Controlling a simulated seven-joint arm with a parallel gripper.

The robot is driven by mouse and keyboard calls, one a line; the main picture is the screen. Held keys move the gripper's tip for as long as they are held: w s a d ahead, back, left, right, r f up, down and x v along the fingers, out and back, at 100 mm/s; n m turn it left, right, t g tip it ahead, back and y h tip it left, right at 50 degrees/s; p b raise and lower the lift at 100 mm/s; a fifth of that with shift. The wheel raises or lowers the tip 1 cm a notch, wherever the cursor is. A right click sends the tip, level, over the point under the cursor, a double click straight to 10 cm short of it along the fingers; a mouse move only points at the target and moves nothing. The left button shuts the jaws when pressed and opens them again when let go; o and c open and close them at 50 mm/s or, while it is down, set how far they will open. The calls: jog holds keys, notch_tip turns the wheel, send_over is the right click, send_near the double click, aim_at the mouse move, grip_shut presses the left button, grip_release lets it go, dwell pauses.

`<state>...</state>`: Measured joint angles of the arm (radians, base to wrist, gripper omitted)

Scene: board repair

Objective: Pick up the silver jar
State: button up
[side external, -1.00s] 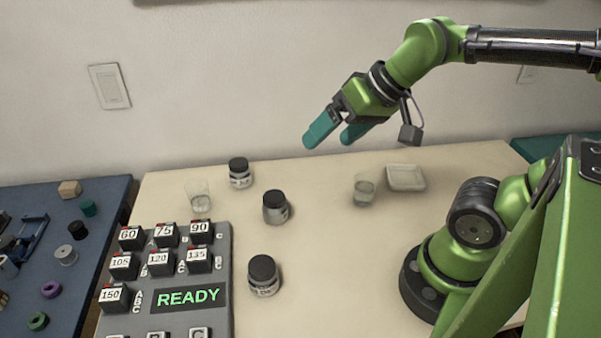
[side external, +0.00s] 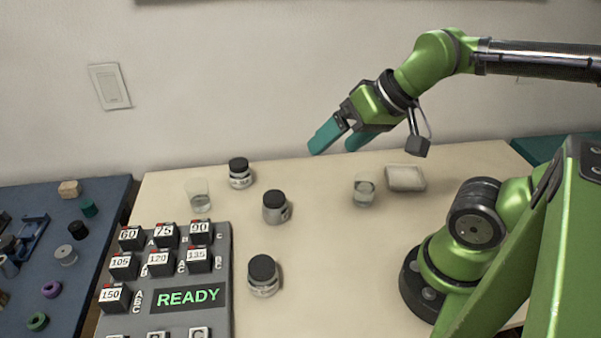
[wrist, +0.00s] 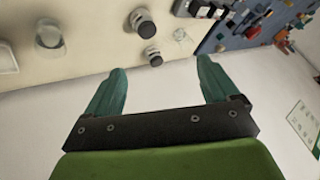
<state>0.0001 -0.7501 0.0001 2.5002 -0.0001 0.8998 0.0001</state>
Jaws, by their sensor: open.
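The silver jar (side external: 277,214), with a grey body and black lid, stands upright in the middle of the cream table. It also shows in the wrist view (wrist: 147,27), near the top. My gripper (side external: 337,144) is open and empty, its two teal fingers apart. It is above the back of the table, up and to the right of the jar and clear of it. In the wrist view the finger gap (wrist: 161,65) faces the jars. Two similar black-lidded jars with pale labels stand behind (side external: 240,180) and in front (side external: 263,286) of the silver jar.
A glass (side external: 198,200) stands left, another glass (side external: 364,192) right, beside a white dish (side external: 405,178). A keypad reading READY (side external: 216,270) fills the left front. The wall (side external: 230,80) rises behind the table. A blue bench (side external: 105,215) with small parts lies far left.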

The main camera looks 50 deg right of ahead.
jog(key=shift+o, duration=0.3)
jog(key=n+g+h, duration=0.2)
jog(key=n+g, duration=0.2)
jog(key=g, duration=0.3)
send_over(274, 196)
notch_tip(274, 196, down, 7)
jog(key=f, duration=1.1)
jog(key=shift+w+d+f, duration=0.1)
jog(key=shift+w+d, duration=0.05)
jog(key=shift+d, duration=0.05)
jog(key=f, duration=0.5)
jog(key=shift+s+a+f, duration=0.1)
jog(key=shift+s+a, duration=0.1)
jog(key=shift+a, duration=0.05)
jog(key=c, duration=1.2)
jog(key=shift+r, duration=0.2)
jog(key=shift+c, duration=0.2)
